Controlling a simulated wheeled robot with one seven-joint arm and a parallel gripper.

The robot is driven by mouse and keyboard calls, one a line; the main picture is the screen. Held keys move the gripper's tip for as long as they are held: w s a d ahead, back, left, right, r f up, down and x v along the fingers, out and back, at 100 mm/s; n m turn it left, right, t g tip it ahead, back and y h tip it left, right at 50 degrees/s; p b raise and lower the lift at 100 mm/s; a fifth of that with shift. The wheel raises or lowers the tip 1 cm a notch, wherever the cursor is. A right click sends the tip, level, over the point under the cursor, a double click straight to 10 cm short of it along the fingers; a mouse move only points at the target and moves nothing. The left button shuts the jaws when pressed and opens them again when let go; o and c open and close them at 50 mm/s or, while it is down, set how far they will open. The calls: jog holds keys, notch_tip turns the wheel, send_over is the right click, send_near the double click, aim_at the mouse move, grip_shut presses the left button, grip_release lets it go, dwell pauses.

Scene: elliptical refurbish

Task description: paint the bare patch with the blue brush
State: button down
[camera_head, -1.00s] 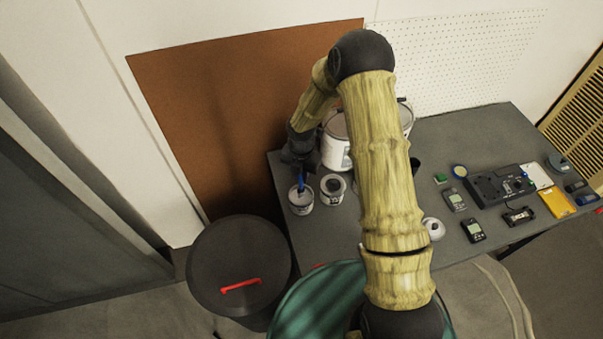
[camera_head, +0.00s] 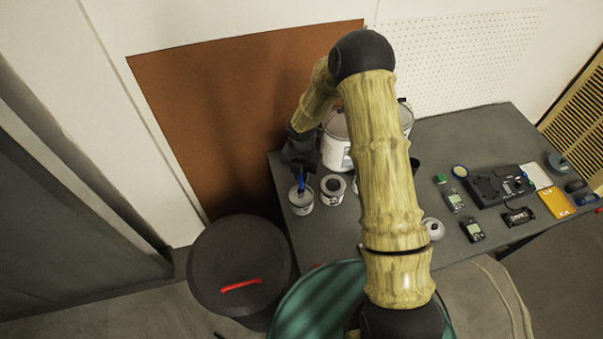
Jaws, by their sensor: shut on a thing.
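My gripper (camera_head: 300,163) is at the left end of the table, pointing down and shut on the blue brush (camera_head: 301,182). The brush is upright, its lower end at the mouth of a small paint can (camera_head: 301,204); whether the bristles touch the paint is hidden. A brown panel (camera_head: 215,105) leans against the wall behind the gripper. I cannot make out which part of the wall or panel is the bare patch.
A second small can (camera_head: 333,188) stands right beside the first. Large white cans (camera_head: 336,150) stand behind, partly hidden by my arm. Meters and electronic devices (camera_head: 500,186) cover the table's right side. A black bin (camera_head: 236,250) with a red handle stands at left front.

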jog(key=shift+r+p, duration=2.55)
jog(key=shift+r, duration=0.85)
jog(key=shift+f, duration=0.1)
